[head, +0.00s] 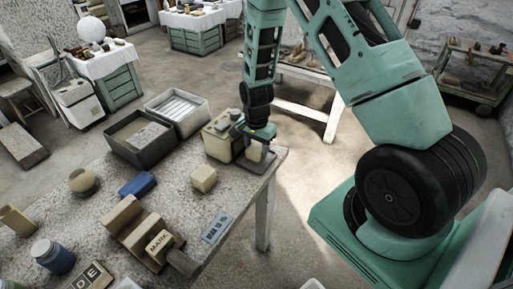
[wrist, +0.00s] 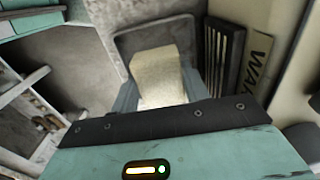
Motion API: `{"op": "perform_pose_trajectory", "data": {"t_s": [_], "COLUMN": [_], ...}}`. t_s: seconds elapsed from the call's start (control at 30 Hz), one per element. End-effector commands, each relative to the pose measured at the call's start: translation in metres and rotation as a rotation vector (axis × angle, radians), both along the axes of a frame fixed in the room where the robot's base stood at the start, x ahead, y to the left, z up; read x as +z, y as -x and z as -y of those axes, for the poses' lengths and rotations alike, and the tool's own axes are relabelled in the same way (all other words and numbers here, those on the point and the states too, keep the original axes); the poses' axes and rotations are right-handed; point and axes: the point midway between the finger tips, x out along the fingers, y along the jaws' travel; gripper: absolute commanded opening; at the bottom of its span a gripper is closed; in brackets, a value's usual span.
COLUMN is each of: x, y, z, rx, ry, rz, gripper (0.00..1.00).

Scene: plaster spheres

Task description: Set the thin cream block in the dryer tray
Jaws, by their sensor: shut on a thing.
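A cream block (wrist: 158,75) is between the fingers of my gripper (wrist: 155,98) in the wrist view. In the head view the block (head: 256,151) shows just under my gripper (head: 256,143), near the right corner of the table. The dryer (head: 219,137) is a cream box with a dark top, just left of my gripper. Its grey tray (wrist: 127,42) has a raised rim and lies beneath the block. The block is over or inside the tray; I cannot tell whether it touches the floor. My fingers hide its lower sides.
A dark open bin (head: 113,148) and a bin with white ribs (head: 204,118) stand behind.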

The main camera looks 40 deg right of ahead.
Motion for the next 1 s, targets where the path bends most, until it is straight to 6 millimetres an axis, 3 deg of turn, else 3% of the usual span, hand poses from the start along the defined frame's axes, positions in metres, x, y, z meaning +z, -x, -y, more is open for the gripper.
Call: {"op": "perform_pose_trajectory", "data": {"t_s": [0.97, 1.0], "x": [-0.019, -0.018], "y": [0.000, 0.000], "z": [0.000, 0.000], "rx": [-0.001, -0.001], "ry": [0.001, 0.001], "rz": [0.001, 0.001], "gripper": [0.16, 0.54]}}
